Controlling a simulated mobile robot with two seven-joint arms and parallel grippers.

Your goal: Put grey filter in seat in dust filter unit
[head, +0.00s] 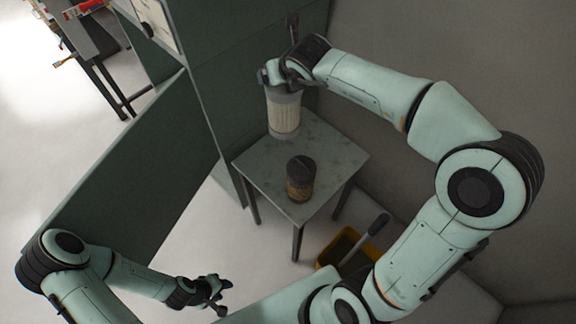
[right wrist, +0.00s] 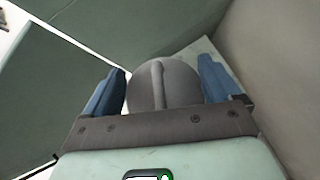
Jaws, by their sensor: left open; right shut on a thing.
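The grey filter (head: 284,113) is a pale pleated cylinder with a grey cap. My right gripper (head: 284,84) is shut on its cap from above and holds it upright over the back of the small table; I cannot tell whether its base touches the top. In the right wrist view the round grey cap (right wrist: 180,88) with its raised ridge sits between the two blue fingers. My left gripper (head: 219,298) is open and empty, low at the front. I cannot make out the filter seat; a dark green cabinet (head: 240,55) stands behind the table.
A brown used-looking filter with a black cap (head: 300,178) stands on the grey table (head: 258,166), in front of the held one. A yellow-and-black bin (head: 345,247) is on the floor at right. A green panel (head: 130,180) stands at left. A wall closes the right side.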

